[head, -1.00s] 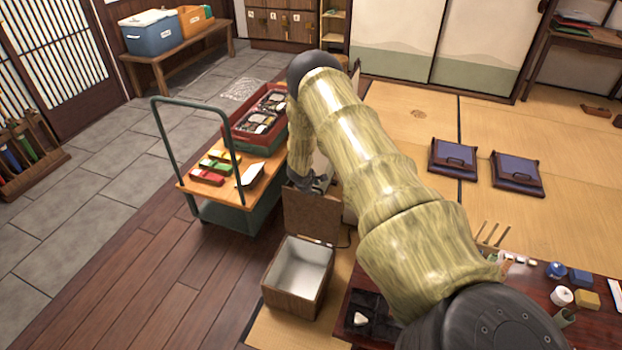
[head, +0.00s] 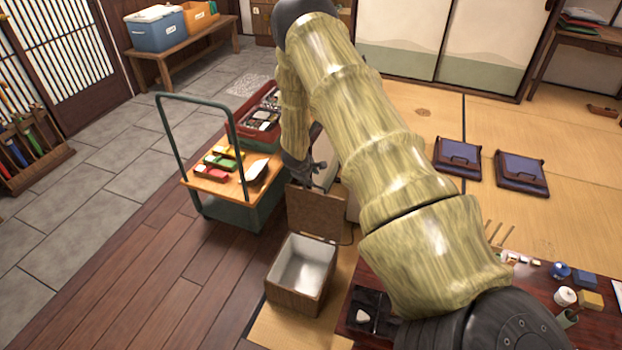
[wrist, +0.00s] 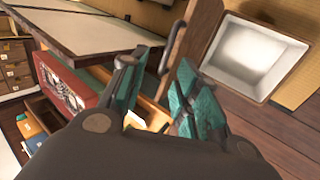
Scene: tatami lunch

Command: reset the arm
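My arm reaches from the lower right of the head view up to its top edge and bends down there. My gripper (head: 311,174) hangs at its end, above the raised lid of an open wooden box (head: 296,292). In the wrist view my gripper (wrist: 158,98) has its two teal-padded fingers apart, with nothing held between them. The open box with its pale inside also shows in the wrist view (wrist: 254,58), right of the fingers.
A green cart (head: 228,208) left of the gripper carries a red crate (head: 234,132) and several small coloured items. A low dark table (head: 590,326) with small items is at the lower right. Wooden floor left of the box is clear.

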